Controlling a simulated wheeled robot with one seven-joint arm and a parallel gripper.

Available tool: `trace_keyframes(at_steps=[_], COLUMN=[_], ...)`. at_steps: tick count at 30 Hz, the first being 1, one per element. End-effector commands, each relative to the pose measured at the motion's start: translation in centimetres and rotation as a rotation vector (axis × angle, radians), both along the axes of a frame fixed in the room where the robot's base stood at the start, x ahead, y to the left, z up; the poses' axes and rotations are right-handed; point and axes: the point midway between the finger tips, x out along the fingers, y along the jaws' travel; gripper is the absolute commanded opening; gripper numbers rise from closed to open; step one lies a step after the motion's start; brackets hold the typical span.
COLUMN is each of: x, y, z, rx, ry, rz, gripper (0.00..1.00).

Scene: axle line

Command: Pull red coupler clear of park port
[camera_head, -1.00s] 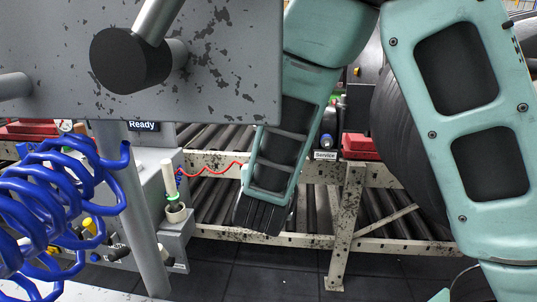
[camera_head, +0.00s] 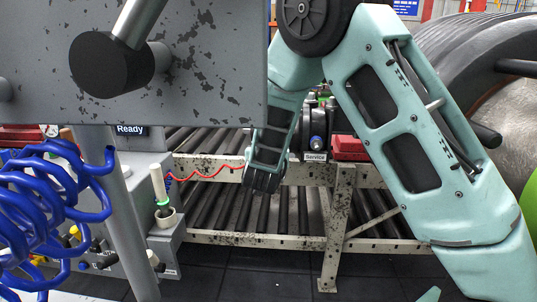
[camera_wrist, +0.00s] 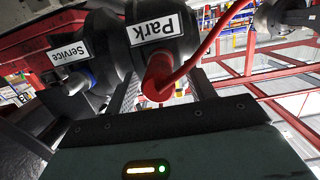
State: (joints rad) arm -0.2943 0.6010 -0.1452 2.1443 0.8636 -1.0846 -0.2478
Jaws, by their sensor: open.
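The red coupler (camera_wrist: 158,82) sits at the port labelled Park (camera_wrist: 158,32) in the wrist view, its red hose rising to the upper right. My gripper (camera_wrist: 165,92) is open, one dark finger to each side of the coupler in the picture. I cannot tell whether the fingers reach around it or touch it. In the head view my arm hides the gripper, the Park port and the coupler. The red hose (camera_head: 207,175) shows there, running behind my arm.
The Service port (camera_wrist: 72,62) with a blue fitting is left of Park; its label (camera_head: 315,157) is right of my arm in the head view. A roller conveyor (camera_head: 300,210) stands behind. Blue coiled hoses (camera_head: 45,205) and a grey post (camera_head: 125,215) are at left.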

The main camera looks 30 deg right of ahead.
Motion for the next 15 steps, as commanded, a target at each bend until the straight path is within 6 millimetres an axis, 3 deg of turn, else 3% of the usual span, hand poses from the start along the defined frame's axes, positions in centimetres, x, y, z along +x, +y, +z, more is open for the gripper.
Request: trace_keyframes(at_steps=[6, 15], x=[1.21, 1.29], y=[-0.83, -0.86], z=[-0.18, -0.22], rx=[-0.001, -0.001], ry=[-0.001, 0.0], rz=[0.0, 0.001], gripper=[0.55, 0.52])
